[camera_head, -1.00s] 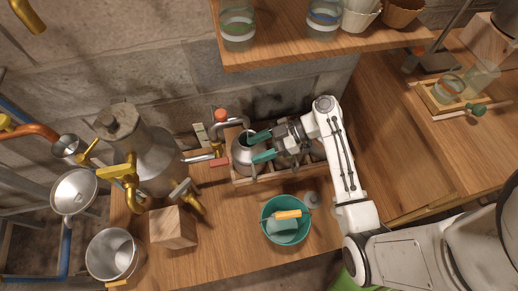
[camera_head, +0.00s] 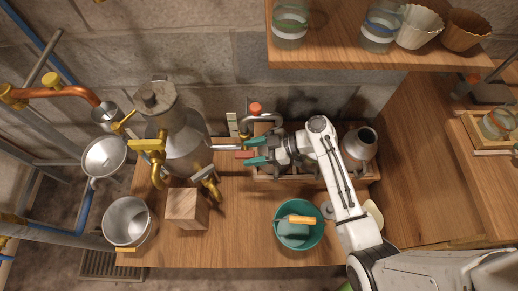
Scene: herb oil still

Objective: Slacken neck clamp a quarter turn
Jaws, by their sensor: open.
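The metal still (camera_head: 183,140) stands at the left of the bench. A short pipe (camera_head: 226,148) runs right from it to a joint with a red handle (camera_head: 243,154); I take this as the neck clamp but cannot be sure. My gripper (camera_head: 250,150) is open, its two teal fingers pointing left. The fingertips are just right of the red handle, and the lower one overlaps its right end in view. I cannot tell whether they touch. A bent pipe (camera_head: 272,117) and a red-orange knob (camera_head: 255,108) stand just behind the fingers.
A wooden rack (camera_head: 290,178) lies under my arm, with a metal flask (camera_head: 359,146) at its right end. In front are a teal bowl (camera_head: 285,242), a wooden block (camera_head: 182,208) and a metal bucket (camera_head: 128,222). A shelf (camera_head: 345,55) overhangs behind. Bench between block and bowl is clear.

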